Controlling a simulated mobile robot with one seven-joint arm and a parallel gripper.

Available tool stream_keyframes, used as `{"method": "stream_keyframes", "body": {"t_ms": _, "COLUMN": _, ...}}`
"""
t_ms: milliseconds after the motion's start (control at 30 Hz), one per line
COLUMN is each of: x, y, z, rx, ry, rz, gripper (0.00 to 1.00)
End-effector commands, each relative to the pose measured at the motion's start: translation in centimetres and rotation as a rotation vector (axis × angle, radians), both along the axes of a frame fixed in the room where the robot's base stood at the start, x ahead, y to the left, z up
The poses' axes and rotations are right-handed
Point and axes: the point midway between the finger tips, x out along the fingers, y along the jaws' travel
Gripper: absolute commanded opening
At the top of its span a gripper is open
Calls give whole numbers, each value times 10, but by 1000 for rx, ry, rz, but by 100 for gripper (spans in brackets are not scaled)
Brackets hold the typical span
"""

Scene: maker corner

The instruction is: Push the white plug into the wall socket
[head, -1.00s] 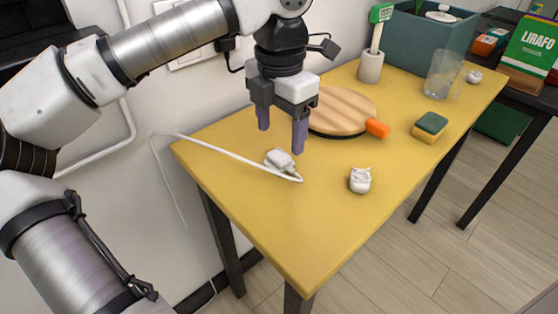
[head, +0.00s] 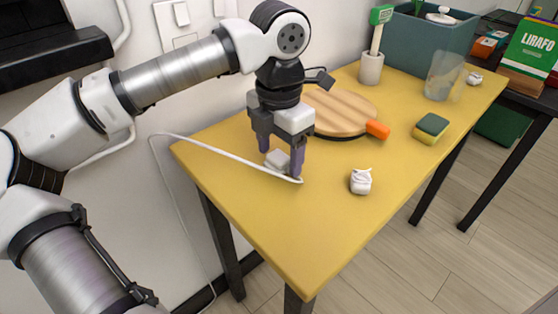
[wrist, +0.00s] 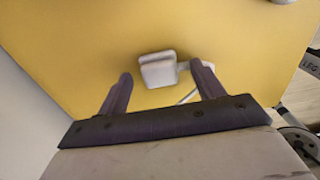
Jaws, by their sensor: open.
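The white plug (head: 279,161) lies on the yellow table near its wall side, with a white cable running left from it. It also shows in the wrist view (wrist: 158,70). My gripper (head: 281,158) points down over the plug, fingers open, one on each side. In the wrist view the plug sits between the fingertips of my gripper (wrist: 161,74), with gaps visible; contact cannot be told.
A round wooden board (head: 342,112) lies just behind my gripper, by an orange object (head: 378,130). A small white figure (head: 361,181) stands to the right. A sponge (head: 431,127), a clear glass (head: 443,76) and a blue-grey bin (head: 432,35) are farther back. The table's front is clear.

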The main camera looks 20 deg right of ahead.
Motion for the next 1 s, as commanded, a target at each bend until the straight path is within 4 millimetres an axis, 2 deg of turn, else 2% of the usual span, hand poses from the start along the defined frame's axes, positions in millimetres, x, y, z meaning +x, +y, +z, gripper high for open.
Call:
{"method": "stream_keyframes", "body": {"t_ms": 100, "x": 0, "y": 0, "z": 0, "rx": 0, "ry": 0, "rz": 0, "gripper": 65}}
{"method": "stream_keyframes", "body": {"t_ms": 433, "x": 0, "y": 0, "z": 0, "rx": 0, "ry": 0, "rz": 0, "gripper": 21}}
{"method": "stream_keyframes", "body": {"t_ms": 767, "x": 0, "y": 0, "z": 4, "rx": 0, "ry": 0, "rz": 0, "gripper": 21}}
{"method": "stream_keyframes", "body": {"t_ms": 867, "x": 0, "y": 0, "z": 12, "rx": 0, "ry": -1, "rz": 0, "gripper": 21}}
{"method": "stream_keyframes", "body": {"t_ms": 1000, "x": 0, "y": 0, "z": 33, "rx": 0, "ry": -2, "rz": 1, "gripper": 21}}
